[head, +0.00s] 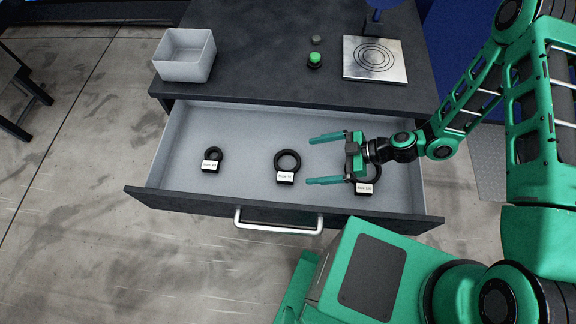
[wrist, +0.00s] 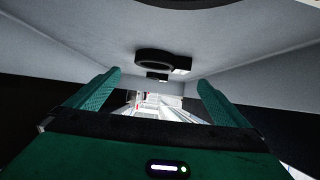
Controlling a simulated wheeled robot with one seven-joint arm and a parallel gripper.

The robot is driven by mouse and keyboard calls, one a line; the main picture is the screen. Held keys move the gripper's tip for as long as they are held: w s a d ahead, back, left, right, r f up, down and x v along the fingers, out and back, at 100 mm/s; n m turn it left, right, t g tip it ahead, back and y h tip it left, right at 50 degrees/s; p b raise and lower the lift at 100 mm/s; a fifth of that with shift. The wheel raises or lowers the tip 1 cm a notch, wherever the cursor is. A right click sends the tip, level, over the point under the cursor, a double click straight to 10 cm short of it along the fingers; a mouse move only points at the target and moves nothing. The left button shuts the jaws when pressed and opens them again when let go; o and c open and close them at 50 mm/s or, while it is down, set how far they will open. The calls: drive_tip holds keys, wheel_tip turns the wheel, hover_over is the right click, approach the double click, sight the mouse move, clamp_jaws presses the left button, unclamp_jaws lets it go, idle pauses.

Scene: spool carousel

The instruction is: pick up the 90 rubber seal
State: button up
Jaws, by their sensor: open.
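Three black ring seals with white labels stand in the open drawer. The middle seal (head: 287,155), mid-sized, has a label too small to read surely; it seems to say 90. My gripper (head: 309,161) is open and empty, its fingers pointing left. In the head view its tips end just right of the middle seal, apart from it. In the wrist view a seal (wrist: 155,57), apparently the middle one, shows beyond my gripper (wrist: 159,76), between the fingers' directions and nearer the picture's top. My gripper partly covers the right, largest seal (head: 376,172).
The smallest seal (head: 213,153) stands at the drawer's left. The grey drawer (head: 240,122) has side walls and a front with a handle (head: 278,228). A bin (head: 185,56), a green button (head: 314,58) and a plate (head: 391,70) stand on the cabinet top.

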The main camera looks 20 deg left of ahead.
sight(292, 168)
drive_tip(key=x, duration=0.9)
drive_tip(key=shift+s+r, duration=0.1)
drive_tip(key=c, duration=0.8)
